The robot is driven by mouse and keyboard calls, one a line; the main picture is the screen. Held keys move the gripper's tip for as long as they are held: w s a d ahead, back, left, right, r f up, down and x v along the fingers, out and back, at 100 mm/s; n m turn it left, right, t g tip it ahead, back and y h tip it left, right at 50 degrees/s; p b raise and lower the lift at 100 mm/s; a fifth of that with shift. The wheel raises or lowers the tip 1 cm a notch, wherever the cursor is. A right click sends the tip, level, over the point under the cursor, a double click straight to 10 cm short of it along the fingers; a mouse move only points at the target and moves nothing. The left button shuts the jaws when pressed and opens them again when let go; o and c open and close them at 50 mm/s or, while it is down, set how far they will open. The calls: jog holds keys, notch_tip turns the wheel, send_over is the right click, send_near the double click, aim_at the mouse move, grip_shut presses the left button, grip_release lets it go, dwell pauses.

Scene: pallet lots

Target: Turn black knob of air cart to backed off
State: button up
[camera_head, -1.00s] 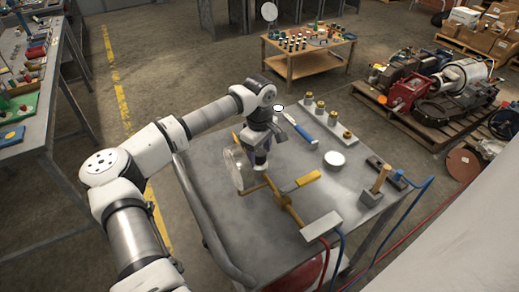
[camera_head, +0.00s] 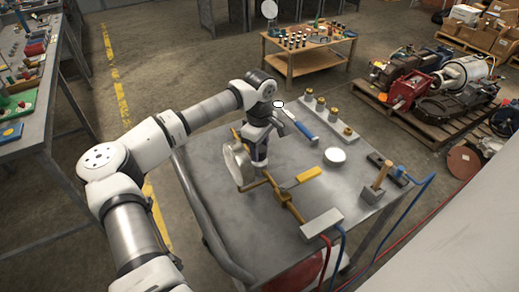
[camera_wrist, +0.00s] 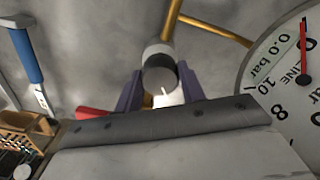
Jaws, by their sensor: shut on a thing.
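The air cart is a grey metal table (camera_head: 330,190) with brass pipework (camera_head: 285,203) on top. My gripper (camera_head: 260,160) points down at the far end of the pipework, beside a round gauge (camera_head: 238,163). In the wrist view my gripper (camera_wrist: 161,88) has its two fingers on either side of the dark round knob (camera_wrist: 158,76) and is shut on it. A pale mark shows on the knob's face. The white gauge dial (camera_wrist: 285,85) with a red needle and "0.0 bar" lettering is at the right, partly cut off. The knob is mostly hidden in the head view.
A yellow-handled valve (camera_head: 307,176) and a grey block (camera_head: 322,222) with red and blue hoses stand nearby. A blue-handled tool (camera_head: 303,130), a white round disc (camera_head: 335,155) and a rack of brass fittings (camera_head: 330,118) lie to the right.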

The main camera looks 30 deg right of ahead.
jog(key=n+b, duration=0.5)
jog(key=shift+f+n, duration=0.15)
jog(key=shift+n, duration=0.25)
jog(key=n+b, duration=0.3)
jog(key=n, duration=0.2)
jog(key=shift+n, duration=0.3)
jog(key=n+b, duration=0.3)
jog(key=n, duration=0.2)
jog(key=n+b, duration=0.2)
jog(key=n, duration=0.4)
jog(key=shift+n, duration=0.4)
jog(key=n+b, duration=0.2)
jog(key=n, duration=0.4)
jog(key=shift+b, duration=0.35)
jog(key=n+b, duration=0.1)
jog(key=n, duration=0.4)
jog(key=shift+n+b, duration=0.35)
jog(key=shift+n, duration=0.05)
jog(key=n+b, duration=0.1)
jog(key=n, duration=0.4)
jog(key=shift+r, duration=0.2)
jog(key=n, duration=0.6)
jog(key=shift+n, duration=0.3)
